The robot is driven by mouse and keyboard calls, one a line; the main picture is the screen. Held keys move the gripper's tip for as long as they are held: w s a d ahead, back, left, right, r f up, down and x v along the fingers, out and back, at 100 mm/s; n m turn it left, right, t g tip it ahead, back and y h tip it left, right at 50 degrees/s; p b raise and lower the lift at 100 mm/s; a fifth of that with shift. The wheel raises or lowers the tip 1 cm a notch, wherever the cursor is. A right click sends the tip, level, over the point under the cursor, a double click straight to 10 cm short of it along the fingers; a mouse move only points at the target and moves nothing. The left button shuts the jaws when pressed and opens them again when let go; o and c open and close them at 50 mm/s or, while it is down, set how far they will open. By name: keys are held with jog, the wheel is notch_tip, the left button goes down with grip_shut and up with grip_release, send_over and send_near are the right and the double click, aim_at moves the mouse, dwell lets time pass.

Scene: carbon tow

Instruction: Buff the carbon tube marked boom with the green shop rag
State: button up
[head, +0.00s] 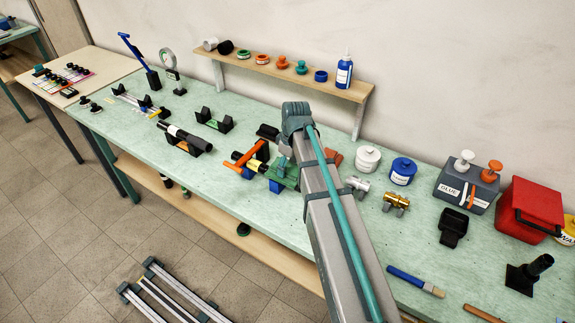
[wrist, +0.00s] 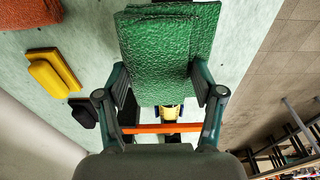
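The green shop rag (wrist: 165,45) is a thick, folded, textured pad. It fills the upper middle of the wrist view, between the fingers of my gripper (wrist: 161,88), which look closed on its sides. In the head view the rag (head: 287,174) shows beside my forearm, which hides most of the gripper. A black tube with a white label (head: 187,138) rests on black supports left of the rag. No tube marking is readable, so I cannot tell which is boom.
A shelf with spools (head: 290,74) runs along the wall. White (head: 368,158) and blue (head: 402,171) tubs, a glue box (head: 466,190) and a red box (head: 532,207) stand right. The wrist view shows a yellow block (wrist: 52,74).

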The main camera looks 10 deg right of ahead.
jog(key=shift+r+p, duration=0.3)
jog(key=shift+r, duration=0.05)
dwell(0.3)
jog(key=c, duration=0.8)
jog(key=shift+s+d, duration=0.1)
jog(key=shift+s, duration=0.05)
